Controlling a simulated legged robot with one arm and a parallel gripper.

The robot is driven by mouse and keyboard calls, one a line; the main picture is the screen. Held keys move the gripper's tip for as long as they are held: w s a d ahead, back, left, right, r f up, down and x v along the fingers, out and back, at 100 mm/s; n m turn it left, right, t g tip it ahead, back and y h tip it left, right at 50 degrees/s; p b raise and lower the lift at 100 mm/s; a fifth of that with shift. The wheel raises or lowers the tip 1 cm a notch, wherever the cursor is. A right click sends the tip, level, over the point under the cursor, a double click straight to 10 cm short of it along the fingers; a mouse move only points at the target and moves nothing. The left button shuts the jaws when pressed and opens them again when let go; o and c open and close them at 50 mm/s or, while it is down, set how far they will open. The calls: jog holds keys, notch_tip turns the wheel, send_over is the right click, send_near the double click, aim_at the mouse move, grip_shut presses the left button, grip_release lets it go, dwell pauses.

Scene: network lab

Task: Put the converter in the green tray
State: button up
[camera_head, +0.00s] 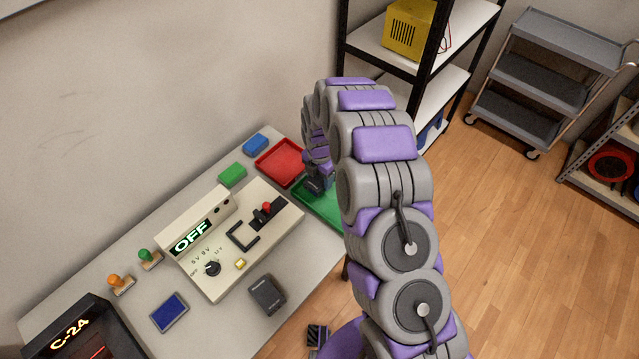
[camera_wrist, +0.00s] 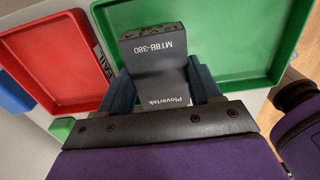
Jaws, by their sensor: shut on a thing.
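A black box-shaped converter (camera_wrist: 156,65), printed "Plovertek" and "MT8B-380", is between the blue fingers of my gripper (camera_wrist: 160,90) in the wrist view. My gripper is shut on it. The green tray (camera_wrist: 240,30) lies behind the converter in that view, and the converter's far end overlaps the tray's floor and left edge. The bare part of the tray in sight looks empty. In the head view the green tray (camera_head: 322,212) is at the table's right end, partly hidden by my arm. My gripper (camera_head: 318,186) is over it there; the converter is not clear in that view.
A red tray (camera_head: 281,160) sits beside the green tray. A console reading "OFF" (camera_head: 235,240) fills the table's middle. Another dark box (camera_head: 267,294) lies in front of it. Green (camera_head: 232,175) and blue (camera_head: 256,143) blocks are near the wall. A shelf rack (camera_head: 455,85) stands behind.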

aim_at(320, 179)
notch_tip(320, 179, down, 4)
jog(key=shift+r+b, duration=0.2)
jog(key=shift+b, duration=0.35)
jog(key=shift+r, duration=0.1)
jog(key=o, duration=1.4)
jog(key=shift+c, duration=0.2)
